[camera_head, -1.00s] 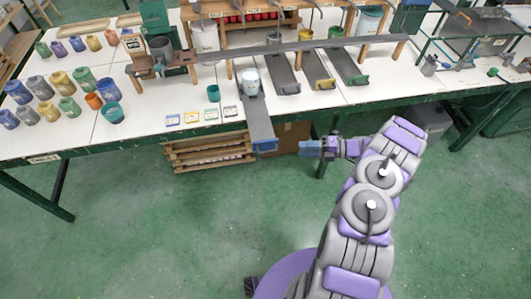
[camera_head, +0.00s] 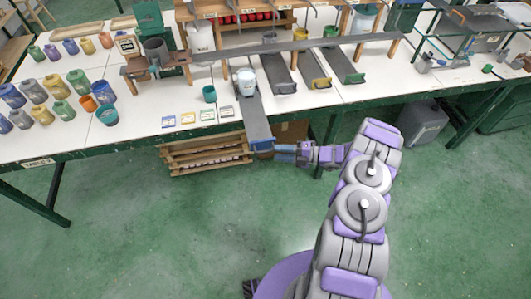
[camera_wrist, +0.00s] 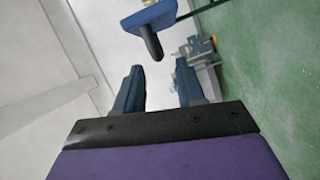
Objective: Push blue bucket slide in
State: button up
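The blue bucket slide (camera_head: 254,115) is a long grey slide pulled out past the table's front edge, with a blue front end (camera_head: 262,145). A white bucket (camera_head: 246,82) stands upright on its rear part. My gripper (camera_head: 283,153) is just right of the blue end, at about its height. In the wrist view my gripper (camera_wrist: 156,72) has its two dark blue fingers apart with nothing between them. The blue front end (camera_wrist: 150,17) with a dark knob (camera_wrist: 151,43) shows beyond the fingertips. Whether they touch is unclear in the head view; the wrist view shows a gap.
Grey slides with grey, yellow (camera_head: 321,82) and green (camera_head: 354,77) ends sit further in on the table (camera_head: 180,92). Several paint pots stand at the left. A wooden rack (camera_head: 205,155) is under the table. The floor in front is clear.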

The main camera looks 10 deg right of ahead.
aim_at(265, 151)
jog(key=b+x, duration=0.1)
jog(key=x, duration=0.5)
jog(key=shift+w+a, duration=0.1)
jog(key=shift+a, duration=0.15)
jog(key=shift+c, duration=0.5)
grip_shut()
